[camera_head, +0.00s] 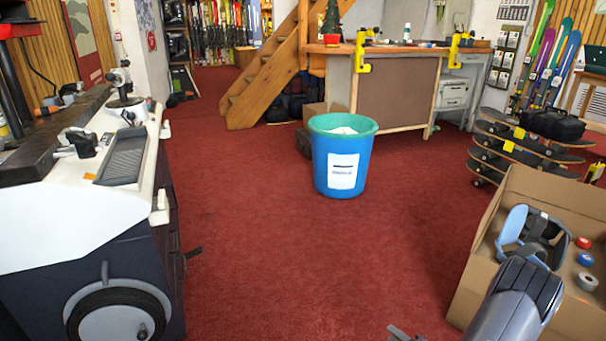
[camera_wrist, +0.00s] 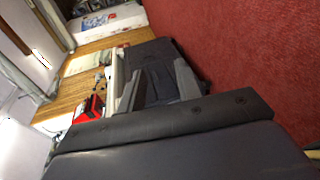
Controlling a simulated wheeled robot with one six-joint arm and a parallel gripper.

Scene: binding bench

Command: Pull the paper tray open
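I cannot pick out a paper tray for certain in either view. In the wrist view, my gripper (camera_wrist: 156,80) has its two grey fingers apart, with nothing seen held between them. Beyond the fingers is a dark, flat-sided thing (camera_wrist: 160,52) with a pale edge; I cannot tell what it is or whether the fingers touch it. In the head view, only a small grey piece, perhaps a fingertip, shows at the bottom edge, beside my arm at the lower right.
A blue bin (camera_head: 338,160) with a green rim stands on the red carpet (camera_head: 260,240). A dark-sided bench machine (camera_head: 130,245) is at left. An open cardboard box (camera_head: 488,235) is at right, near stacked skateboards (camera_head: 520,150).

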